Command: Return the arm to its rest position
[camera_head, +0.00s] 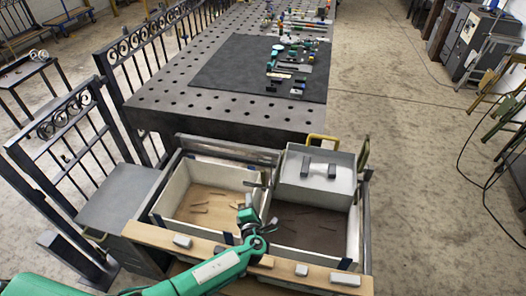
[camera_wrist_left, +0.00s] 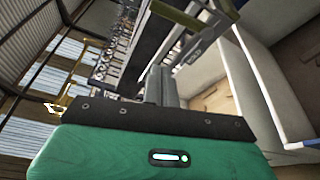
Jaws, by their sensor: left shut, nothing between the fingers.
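My left arm (camera_head: 205,272), green and grey, comes in from the lower left and reaches over the wooden front board of the bin unit. My left gripper (camera_head: 257,184) is above the divider between the two bins, shut and empty. In the left wrist view, my green wrist housing and a dark bracket fill the lower part, and the pale bin walls show at the right. My right gripper is not in view.
A left bin (camera_head: 167,200) and a right bin (camera_head: 353,238) hold small scraps. A grey box (camera_head: 317,174) with a yellow handle sits over the right bin's back. Behind is a perforated table (camera_head: 150,100) with many small parts. Scroll gates (camera_head: 75,140) stand left; open floor (camera_head: 420,190) lies right.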

